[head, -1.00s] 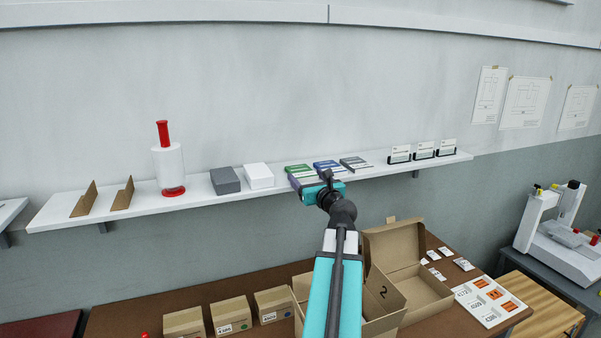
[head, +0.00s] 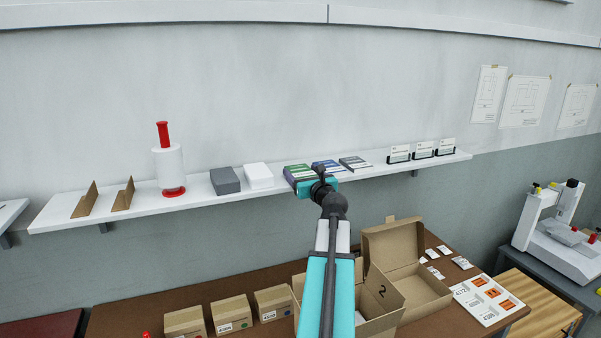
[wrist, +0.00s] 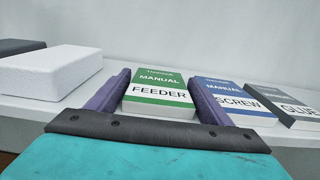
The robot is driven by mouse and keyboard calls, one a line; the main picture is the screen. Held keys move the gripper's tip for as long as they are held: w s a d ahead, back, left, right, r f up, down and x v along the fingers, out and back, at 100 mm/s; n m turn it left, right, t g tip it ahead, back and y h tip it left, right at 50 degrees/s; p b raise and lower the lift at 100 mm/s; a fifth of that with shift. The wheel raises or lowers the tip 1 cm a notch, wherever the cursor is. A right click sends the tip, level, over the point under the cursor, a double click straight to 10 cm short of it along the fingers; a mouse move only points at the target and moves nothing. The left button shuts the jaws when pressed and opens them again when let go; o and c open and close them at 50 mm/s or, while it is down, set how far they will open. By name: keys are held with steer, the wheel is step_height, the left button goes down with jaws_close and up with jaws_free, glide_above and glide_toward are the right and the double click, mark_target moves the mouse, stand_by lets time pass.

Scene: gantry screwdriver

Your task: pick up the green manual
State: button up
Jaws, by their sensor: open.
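The green manual (head: 297,170) lies on the white wall shelf, left of the blue manual (head: 327,166). In the wrist view the green manual (wrist: 162,92) carries the label "FEEDER" and sits between the two purple fingers of my open gripper (wrist: 162,98). The left finger is beside its left edge. The right finger is between it and the blue manual (wrist: 232,101), labelled "SCREW". I cannot tell whether either finger touches a manual. In the head view my gripper (head: 304,184) is at the shelf's front edge and covers part of the green manual's front.
A grey manual (wrist: 288,106) labelled "GLUE" lies right of the blue one. A white block (wrist: 50,72) and a dark grey block (head: 225,180) stand to the left. The shelf (head: 120,212) is above a brown table with open cardboard boxes (head: 405,285).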

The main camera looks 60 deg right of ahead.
steer(key=shift+x, duration=0.8)
steer(key=c, duration=0.8)
